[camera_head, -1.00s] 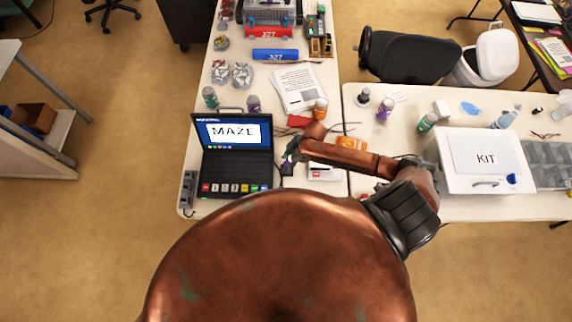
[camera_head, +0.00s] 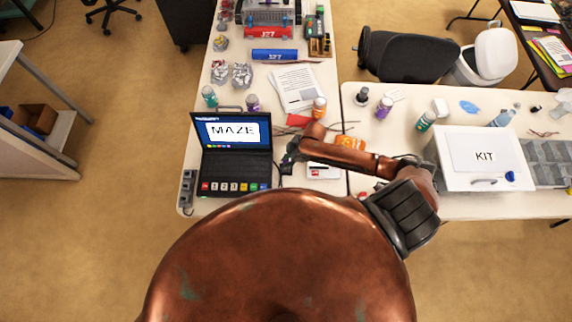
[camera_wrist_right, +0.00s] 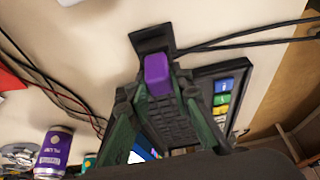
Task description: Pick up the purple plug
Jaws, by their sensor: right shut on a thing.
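The purple plug (camera_wrist_right: 158,75) shows in the right wrist view between the fingertips of my right gripper (camera_wrist_right: 158,88), which is shut on it. Just beyond the plug is a black block (camera_wrist_right: 152,40) with dark cables running off to the right. I cannot tell whether the plug still touches this block. In the head view my right gripper (camera_head: 290,155) is just right of the laptop, low over the table, and the plug is too small to make out there. My left gripper is not in view.
The open laptop (camera_head: 235,165) with a MAZE screen stands left of my right gripper. Bottles, including an orange one (camera_head: 319,108), papers (camera_head: 297,88) and cables lie behind it. A white KIT box (camera_head: 470,180) is at the right.

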